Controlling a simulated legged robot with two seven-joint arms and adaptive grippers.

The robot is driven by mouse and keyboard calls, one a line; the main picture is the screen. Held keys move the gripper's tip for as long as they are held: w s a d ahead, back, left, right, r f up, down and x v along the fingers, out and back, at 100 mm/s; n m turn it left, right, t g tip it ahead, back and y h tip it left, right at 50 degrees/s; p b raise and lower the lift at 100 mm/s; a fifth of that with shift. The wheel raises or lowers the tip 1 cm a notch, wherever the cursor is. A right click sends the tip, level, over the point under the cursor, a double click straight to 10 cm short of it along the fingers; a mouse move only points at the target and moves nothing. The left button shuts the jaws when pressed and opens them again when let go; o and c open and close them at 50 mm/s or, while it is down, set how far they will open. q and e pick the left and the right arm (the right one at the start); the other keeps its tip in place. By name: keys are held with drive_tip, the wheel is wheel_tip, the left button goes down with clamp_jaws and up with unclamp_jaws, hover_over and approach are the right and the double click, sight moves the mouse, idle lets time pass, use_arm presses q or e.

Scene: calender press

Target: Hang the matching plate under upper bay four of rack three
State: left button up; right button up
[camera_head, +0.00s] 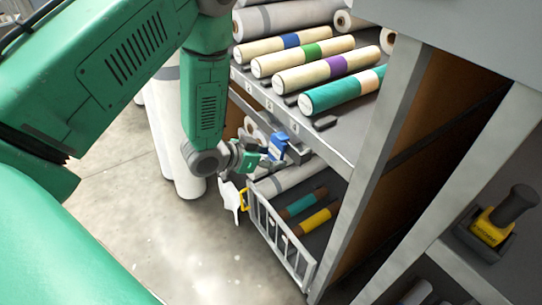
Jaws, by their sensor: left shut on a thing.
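My left gripper (258,160) reaches down in front of the rack, below the front edge of its upper shelf (296,132). It is shut on a small blue plate (278,146) with a pale lower part. The plate is tilted and apart from the rolls above; I cannot read any marking on it. Small pale labels run along the shelf edge, too small to read. My right gripper is out of view.
White rolls (172,130) stand at left. A yellow tool (492,228) sits at right. The floor in front is clear.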

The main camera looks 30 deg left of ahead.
use_arm(q)
drive_tip(key=shift+s+d+r, duration=0.1)
drive_tip(key=shift+d+r, duration=0.05)
drive_tip(key=shift+d, duration=0.45)
drive_tip(key=o, duration=1.4)
drive_tip(key=shift+d, duration=0.15)
drive_tip(key=shift+o, duration=0.2)
drive_tip(key=shift+a, duration=0.8)
drive_tip(key=v, duration=1.1)
drive_tip(key=s+d+f+n+g+y, duration=0.2)
drive_tip(key=s+d+f+g, duration=0.2)
drive_tip(key=s+f, duration=0.5)
drive_tip(key=s+d+f+n+g+y, duration=0.1)
drive_tip(key=s+d+f+g, duration=0.3)
drive_tip(key=s+f, duration=0.5)
drive_tip(key=s+g+y, duration=0.1)
drive_tip(key=s+g, duration=0.1)
drive_tip(key=s, duration=0.1)
drive_tip(key=shift+n+y, duration=0.3)
drive_tip(key=shift+n, duration=0.1)
